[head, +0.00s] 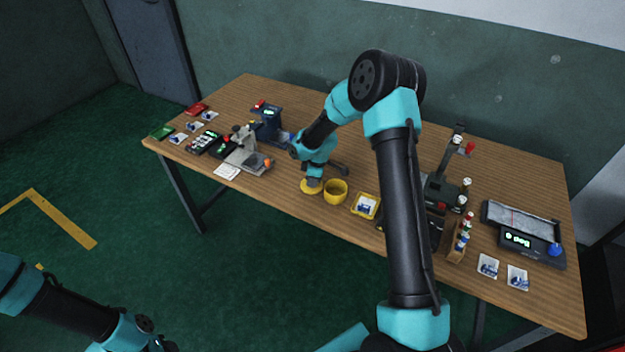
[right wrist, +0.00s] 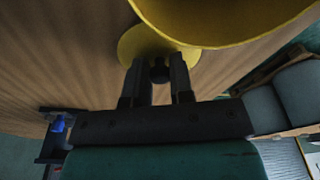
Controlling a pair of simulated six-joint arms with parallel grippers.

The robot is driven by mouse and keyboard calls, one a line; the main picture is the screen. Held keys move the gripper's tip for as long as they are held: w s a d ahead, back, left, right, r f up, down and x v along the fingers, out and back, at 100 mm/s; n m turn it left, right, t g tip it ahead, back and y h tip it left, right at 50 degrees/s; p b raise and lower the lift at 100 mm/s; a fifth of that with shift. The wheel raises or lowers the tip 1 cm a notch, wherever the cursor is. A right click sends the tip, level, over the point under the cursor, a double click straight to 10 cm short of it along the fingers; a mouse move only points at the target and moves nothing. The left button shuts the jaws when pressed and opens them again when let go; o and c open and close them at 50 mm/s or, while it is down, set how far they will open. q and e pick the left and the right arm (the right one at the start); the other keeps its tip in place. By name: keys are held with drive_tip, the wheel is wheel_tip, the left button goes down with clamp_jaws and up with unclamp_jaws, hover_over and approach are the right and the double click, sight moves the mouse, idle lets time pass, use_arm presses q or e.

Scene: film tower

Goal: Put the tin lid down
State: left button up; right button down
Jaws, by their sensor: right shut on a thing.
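The yellow tin lid (head: 311,187) is a flat round disc beside the open yellow tin (head: 336,192), to its left in the head view. My right gripper (head: 313,181) comes down over the lid. In the right wrist view the gripper (right wrist: 159,76) is shut on the dark knob of the lid (right wrist: 140,43), and the tin (right wrist: 225,18) bulges close by. The lid lies flat, at or very near the table top; I cannot tell if it touches. My left arm shows at the lower left, but its gripper is out of view.
A yellow tray (head: 366,206) with a packet stands right of the tin. A grey machine (head: 245,150) stands to the left on the wooden table (head: 300,225). A bottle rack (head: 458,245) and a scale (head: 530,243) are at the right. My right arm hides part of the table.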

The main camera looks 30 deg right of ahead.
drive_tip(key=shift+f, duration=0.1)
drive_tip(key=c, duration=1)
unclamp_jaws()
wheel_tip(320, 180, up, 12)
drive_tip(key=s+d, duration=0.1)
drive_tip(key=shift+d, duration=0.25)
drive_tip(key=shift+a, duration=0.1)
